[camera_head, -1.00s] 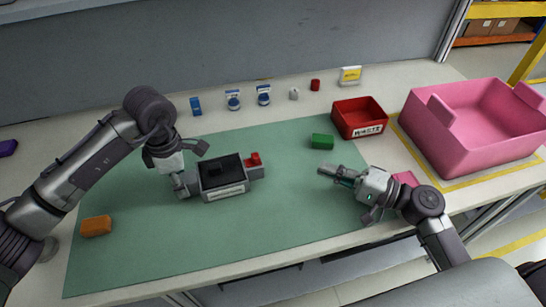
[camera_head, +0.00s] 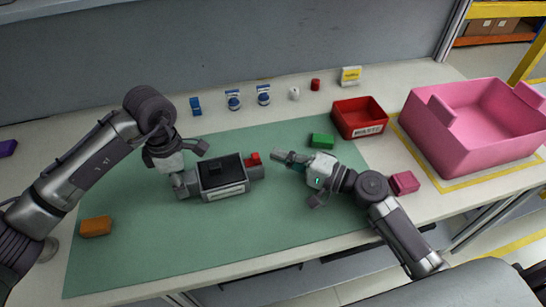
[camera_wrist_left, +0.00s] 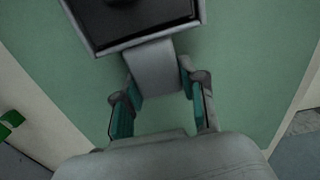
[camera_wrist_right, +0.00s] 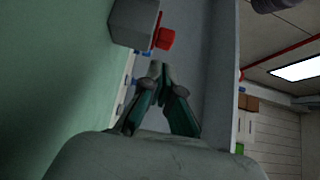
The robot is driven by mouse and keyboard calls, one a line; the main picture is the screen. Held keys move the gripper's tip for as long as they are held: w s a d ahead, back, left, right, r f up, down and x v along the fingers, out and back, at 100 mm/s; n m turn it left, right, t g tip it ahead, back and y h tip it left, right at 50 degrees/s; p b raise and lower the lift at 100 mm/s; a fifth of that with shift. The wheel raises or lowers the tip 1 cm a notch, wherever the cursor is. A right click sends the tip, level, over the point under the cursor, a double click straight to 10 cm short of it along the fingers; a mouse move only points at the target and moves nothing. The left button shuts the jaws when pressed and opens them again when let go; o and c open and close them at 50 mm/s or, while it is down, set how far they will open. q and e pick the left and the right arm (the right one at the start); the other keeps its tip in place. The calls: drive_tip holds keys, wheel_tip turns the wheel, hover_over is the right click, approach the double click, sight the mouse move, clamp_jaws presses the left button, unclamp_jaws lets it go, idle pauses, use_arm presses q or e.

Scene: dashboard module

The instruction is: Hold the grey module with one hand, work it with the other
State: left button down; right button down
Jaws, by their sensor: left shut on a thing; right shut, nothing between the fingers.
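The grey module (camera_head: 222,189) lies on the green mat, with a dark top panel, a black knob (camera_head: 216,168) and a red part (camera_head: 254,158) at its right end. My left gripper (camera_head: 183,184) is shut on the module's left end; the left wrist view shows its fingers (camera_wrist_left: 162,100) on either side of a grey tab (camera_wrist_left: 153,66). My right gripper (camera_head: 276,156) is shut and empty, just right of the red part, with a small gap. In the right wrist view its closed fingertips (camera_wrist_right: 160,70) are near the red part (camera_wrist_right: 164,39).
A green block (camera_head: 321,140), an orange block (camera_head: 96,226) and a pink block (camera_head: 404,182) lie around. A red waste bin (camera_head: 347,128) and a large pink crate (camera_head: 440,140) stand right. Several small items line the back, including a blue one (camera_head: 195,106). The mat's front is clear.

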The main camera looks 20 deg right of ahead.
sight(259, 160)
drive_tip(key=shift+s+a, duration=0.1)
drive_tip(key=shift+a, duration=0.95)
drive_tip(key=shift+s+a, duration=0.1)
drive_tip(key=shift+a, duration=1.2)
use_arm(q)
drive_tip(key=shift+s+d, duration=0.1)
use_arm(e)
drive_tip(key=shift+d, duration=0.1)
drive_tip(key=d, duration=0.5)
drive_tip(key=shift+s+d+f, duration=0.1)
drive_tip(key=shift+s, duration=0.2)
drive_tip(key=v, duration=0.8)
drive_tip(key=shift+s+d, duration=0.2)
drive_tip(key=shift+s, duration=0.05)
